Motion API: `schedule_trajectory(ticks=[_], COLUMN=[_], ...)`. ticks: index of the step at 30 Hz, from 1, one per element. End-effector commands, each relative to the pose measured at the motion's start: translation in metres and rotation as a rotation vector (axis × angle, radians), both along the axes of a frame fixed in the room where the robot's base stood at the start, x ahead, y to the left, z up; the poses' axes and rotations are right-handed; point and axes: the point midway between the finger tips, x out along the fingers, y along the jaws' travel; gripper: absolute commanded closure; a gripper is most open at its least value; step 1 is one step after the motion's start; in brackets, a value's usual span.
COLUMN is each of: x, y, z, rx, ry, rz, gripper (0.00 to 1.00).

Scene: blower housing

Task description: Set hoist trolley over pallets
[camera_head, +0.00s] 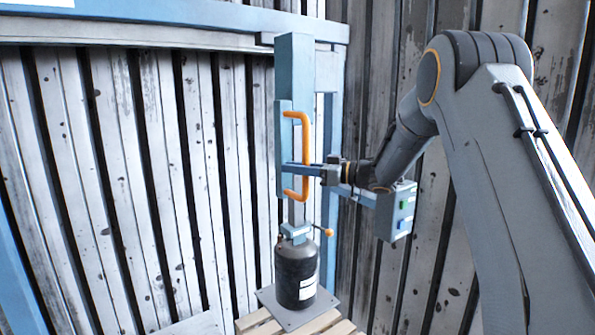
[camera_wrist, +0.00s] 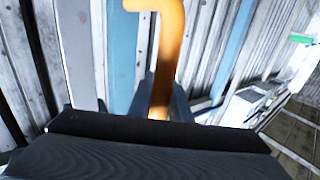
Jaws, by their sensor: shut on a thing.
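The hoist trolley (camera_head: 284,75) is a blue upright column below the overhead blue rail, with an orange bar handle (camera_head: 304,135) on its side. My gripper (camera_head: 304,168) is shut on the handle's upright part, below its middle. In the wrist view the handle (camera_wrist: 166,45) stands between the fingers, partly hidden by the dark gripper body. A wooden pallet (camera_head: 250,320) shows at the bottom, under the column. On it is a grey plate (camera_head: 291,318) with a dark upright cylinder (camera_head: 297,270). The column's lower end meets the cylinder's top; I cannot tell whether it is clamped.
A blue-grey control box (camera_head: 397,210) with a green button hangs right of the trolley, close to my arm. The overhead rail (camera_head: 180,12) runs left from the trolley. A worn slatted wall (camera_head: 130,180) stands behind. A small lever with an orange knob (camera_head: 328,232) sticks out near the cylinder.

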Motion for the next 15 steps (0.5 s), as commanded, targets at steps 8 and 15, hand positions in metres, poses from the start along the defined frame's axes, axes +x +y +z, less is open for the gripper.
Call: schedule_trajectory(ticks=[8,15], x=[0.010,0.012], y=[-0.011,-0.014], z=[0.002,0.003], rx=[0.000,0.000], ry=[-0.004,-0.004], rz=[0.007,0.003], gripper=[1.00,1.00])
